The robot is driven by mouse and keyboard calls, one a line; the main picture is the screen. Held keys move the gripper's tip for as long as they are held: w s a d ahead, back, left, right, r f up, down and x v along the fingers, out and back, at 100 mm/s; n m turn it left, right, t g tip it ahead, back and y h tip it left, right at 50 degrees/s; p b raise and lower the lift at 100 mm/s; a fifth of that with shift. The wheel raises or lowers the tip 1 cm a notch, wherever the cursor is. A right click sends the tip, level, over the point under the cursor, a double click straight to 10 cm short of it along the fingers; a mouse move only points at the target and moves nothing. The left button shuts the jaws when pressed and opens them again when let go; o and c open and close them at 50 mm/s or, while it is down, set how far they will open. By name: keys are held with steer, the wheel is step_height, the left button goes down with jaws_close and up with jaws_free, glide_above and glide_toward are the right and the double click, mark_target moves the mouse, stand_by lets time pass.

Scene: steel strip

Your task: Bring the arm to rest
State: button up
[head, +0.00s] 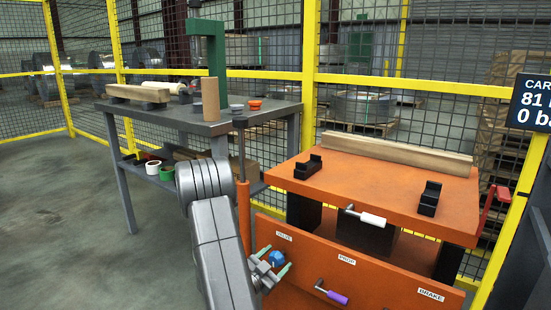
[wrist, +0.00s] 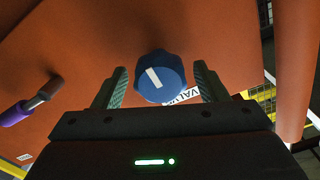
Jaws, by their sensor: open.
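My gripper (head: 275,262) is in front of the orange panel (head: 300,272) at the lower middle of the head view. Its two fingers are apart. The blue valve knob (head: 278,258) shows at the fingertips. In the wrist view, the knob (wrist: 163,77) sits between the open fingers of my gripper (wrist: 162,84), with a visible gap on each side. The knob's white pointer line is tilted. I cannot tell how deep the fingertips reach along the knob. My grey arm reaches in from the bottom of the head view.
A purple-handled lever (head: 333,296) sticks out of the panel to the right of the knob. A white-handled crank (head: 366,216) sticks out above it. The orange table (head: 390,185) bears black blocks and a wooden beam. A grey bench (head: 205,125) stands left. Open floor lies at left.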

steer(key=n+p, duration=0.3)
steer(key=n, duration=0.1)
steer(key=n+p, duration=0.2)
steer(key=shift+r+p, duration=0.25)
steer(key=shift+p, duration=0.1)
steer(key=n+p, duration=0.5)
steer(key=shift+a+n+p, duration=0.1)
steer(key=shift+n+p, duration=0.2)
steer(key=shift+n, duration=0.1)
steer(key=shift+f+v, duration=0.25)
steer(key=shift+v, duration=1.05)
